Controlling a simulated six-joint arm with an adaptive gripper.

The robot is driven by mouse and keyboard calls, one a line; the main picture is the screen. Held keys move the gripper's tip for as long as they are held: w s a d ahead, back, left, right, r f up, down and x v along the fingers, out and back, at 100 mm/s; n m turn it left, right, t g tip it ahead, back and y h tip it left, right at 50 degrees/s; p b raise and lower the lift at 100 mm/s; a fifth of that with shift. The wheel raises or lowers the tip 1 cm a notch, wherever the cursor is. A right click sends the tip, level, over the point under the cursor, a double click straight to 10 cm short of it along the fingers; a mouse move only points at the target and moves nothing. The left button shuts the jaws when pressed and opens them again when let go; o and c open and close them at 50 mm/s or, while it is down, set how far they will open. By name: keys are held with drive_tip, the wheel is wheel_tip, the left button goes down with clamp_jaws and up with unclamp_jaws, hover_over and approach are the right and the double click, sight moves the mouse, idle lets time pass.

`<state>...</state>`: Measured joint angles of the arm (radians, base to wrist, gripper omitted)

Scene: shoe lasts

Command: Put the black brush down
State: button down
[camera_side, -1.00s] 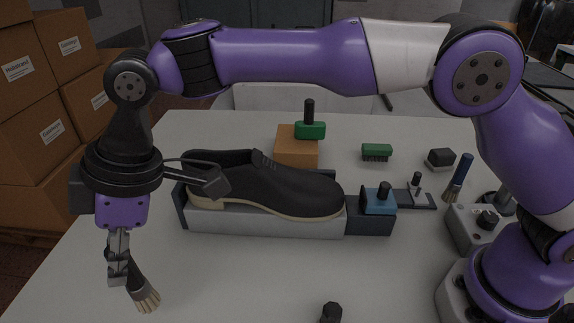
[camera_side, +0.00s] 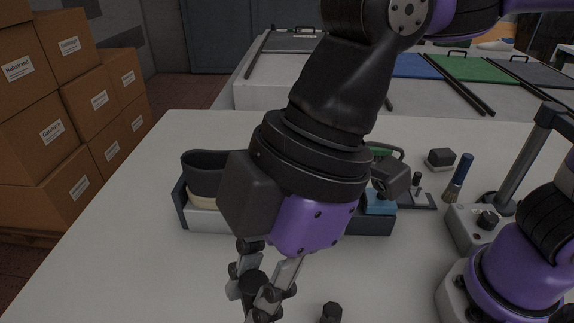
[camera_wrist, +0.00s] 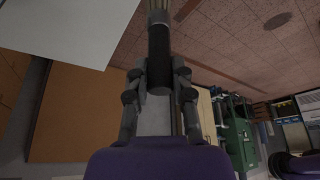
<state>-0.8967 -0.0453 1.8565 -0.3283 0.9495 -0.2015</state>
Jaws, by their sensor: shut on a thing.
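The black brush (camera_wrist: 160,62) is in my gripper (camera_wrist: 158,82). In the wrist view its dark handle lies between the two fingers, and its pale bristles (camera_wrist: 158,5) point to the top edge. In the side view my gripper (camera_side: 256,294) is low in front of the shoe stand, its fingers closed around the black handle (camera_side: 253,282). The bristle end is not seen there. I cannot tell whether the brush touches the table (camera_side: 130,250).
A blue-handled brush (camera_side: 460,172), a black block (camera_side: 440,158) and a control box (camera_side: 476,232) stand at the right. A black knob (camera_side: 331,312) is close at front. The left front of the table is clear.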

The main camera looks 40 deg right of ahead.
drive_tip(key=shift+d+f, duration=0.5)
drive_tip(key=shift+d, duration=0.25)
drive_tip(key=w+d+f, duration=0.3)
drive_tip(key=w+f, duration=0.7)
drive_tip(key=shift+w+f, duration=0.15)
drive_tip(key=shift+f, duration=0.05)
drive_tip(key=shift+f, duration=0.2)
drive_tip(key=c, duration=0.7)
unclamp_jaws()
drive_tip(key=shift+c, duration=0.2)
